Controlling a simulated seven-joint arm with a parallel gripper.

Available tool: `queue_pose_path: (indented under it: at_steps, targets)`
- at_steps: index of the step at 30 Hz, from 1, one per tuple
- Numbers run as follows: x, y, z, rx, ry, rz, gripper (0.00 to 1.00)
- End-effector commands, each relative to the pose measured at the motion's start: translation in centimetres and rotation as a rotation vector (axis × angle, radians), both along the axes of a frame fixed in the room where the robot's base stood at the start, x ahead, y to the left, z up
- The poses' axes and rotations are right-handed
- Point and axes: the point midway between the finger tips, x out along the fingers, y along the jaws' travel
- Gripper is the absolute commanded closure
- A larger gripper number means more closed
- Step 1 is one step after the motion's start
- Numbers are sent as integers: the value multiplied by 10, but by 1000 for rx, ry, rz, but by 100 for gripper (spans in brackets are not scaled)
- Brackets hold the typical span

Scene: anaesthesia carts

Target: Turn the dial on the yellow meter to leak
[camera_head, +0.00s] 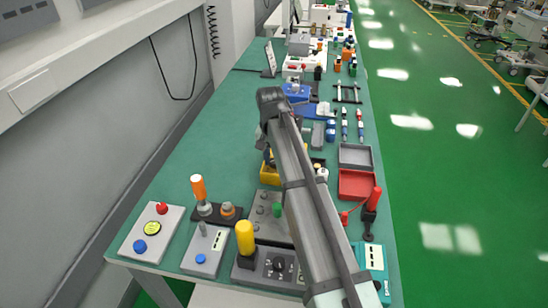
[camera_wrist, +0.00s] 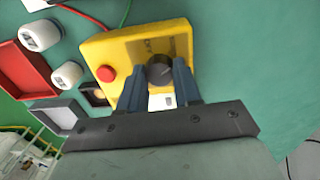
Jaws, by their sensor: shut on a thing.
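The yellow meter (camera_wrist: 107,48) lies on the green bench top, and its face fills the middle of the wrist view. In the head view the yellow meter (camera_head: 268,174) is mostly hidden behind my arm. Its dark round dial (camera_wrist: 160,69) sits between the two blue fingers of my gripper (camera_wrist: 160,80). The fingers are closed on the dial's sides. Small markings show above the dial, but I cannot read them or tell which one the dial points at. A red button (camera_wrist: 106,74) is on the meter's left side.
A red open box (camera_wrist: 22,72) and two white round items (camera_wrist: 40,35) lie left of the meter. Red and green wires run above it. In the head view, several button boxes (camera_head: 151,234) stand at the near end.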

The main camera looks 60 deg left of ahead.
Motion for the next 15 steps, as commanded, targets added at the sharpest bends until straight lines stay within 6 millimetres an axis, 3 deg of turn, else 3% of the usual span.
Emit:
queue_pose_path:
  at_steps: [15]
  targets:
    - [1,1,1,0,-1,-472,98]
